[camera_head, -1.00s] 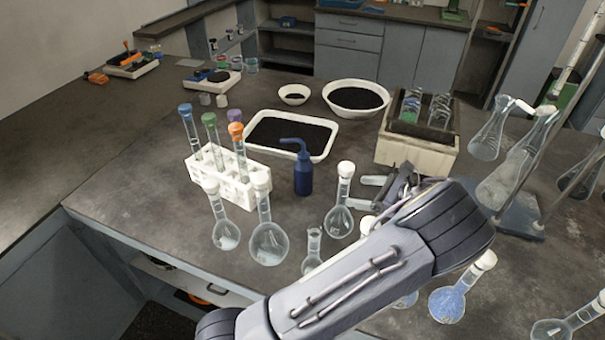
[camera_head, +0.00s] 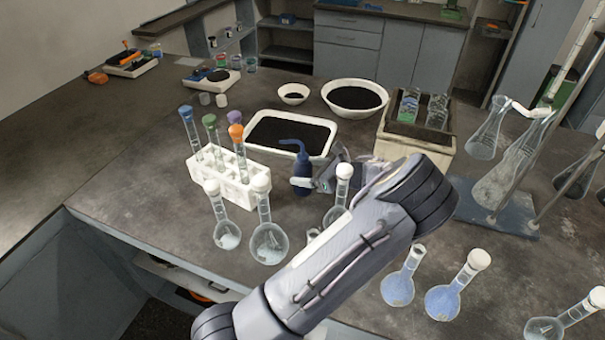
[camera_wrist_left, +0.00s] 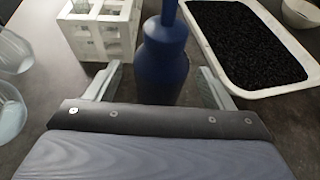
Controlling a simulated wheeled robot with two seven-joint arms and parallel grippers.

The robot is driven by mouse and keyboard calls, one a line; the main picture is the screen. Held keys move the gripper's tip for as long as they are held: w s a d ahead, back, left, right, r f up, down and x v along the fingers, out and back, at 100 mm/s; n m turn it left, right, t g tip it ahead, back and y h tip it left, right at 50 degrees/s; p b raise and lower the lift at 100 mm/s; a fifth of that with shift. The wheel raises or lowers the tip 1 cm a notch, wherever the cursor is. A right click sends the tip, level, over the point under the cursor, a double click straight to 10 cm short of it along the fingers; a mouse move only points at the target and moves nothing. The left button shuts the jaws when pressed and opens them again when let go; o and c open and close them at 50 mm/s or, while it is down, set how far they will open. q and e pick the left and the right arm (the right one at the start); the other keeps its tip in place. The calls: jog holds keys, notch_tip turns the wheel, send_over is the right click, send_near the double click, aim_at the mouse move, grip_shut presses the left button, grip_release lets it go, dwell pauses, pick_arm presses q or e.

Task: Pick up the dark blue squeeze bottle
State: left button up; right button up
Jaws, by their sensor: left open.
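The dark blue squeeze bottle (camera_head: 302,171) stands upright on the bench, its bent spout pointing left in the head view. In the left wrist view the bottle (camera_wrist_left: 165,60) stands between the spread fingers, with its lower part hidden behind the gripper body. My left gripper (camera_head: 309,183) is at the bottle's side, open, with a finger seen in front of the bottle's lower body. In the left wrist view the open left gripper (camera_wrist_left: 160,85) shows a gap on both sides of the bottle. My right gripper is not in view.
A white test-tube rack (camera_head: 232,180) stands left of the bottle. A white tray of dark granules (camera_head: 318,153) lies just behind it. Flasks (camera_head: 268,240) stand in front, one (camera_head: 338,212) close to my left arm. A box (camera_head: 420,145) with glassware stands right.

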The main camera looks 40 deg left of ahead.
pick_arm(q)
jog(key=shift+x, duration=1.25)
jog(key=c, duration=0.7)
